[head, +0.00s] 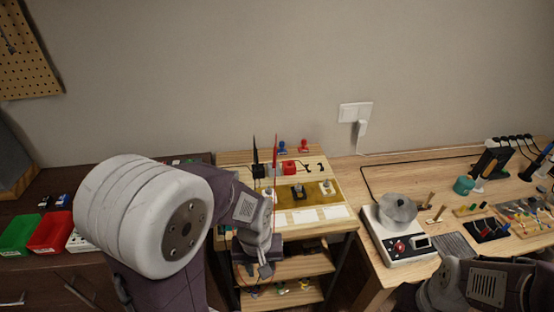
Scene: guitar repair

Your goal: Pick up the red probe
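A thin red probe (275,152) stands upright near the back of the small wooden bench, beside a thin black probe (255,152). Its lower end is hard to make out among the small parts there. My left gripper (258,269) is at the bench's front left, below and in front of the probe and apart from it. It is small and dark, and I cannot see whether its fingers are open. My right arm (485,284) is at the bottom right, far from the probe. Its dark end is cut by the bottom edge, so its fingers cannot be made out.
The small bench (232,158) also holds a red block (289,168), a mustard mat (318,205) and white cards. A white device with a round metal pot (397,208) stands on the right table. Green (19,235) and red (50,232) bins stand at left.

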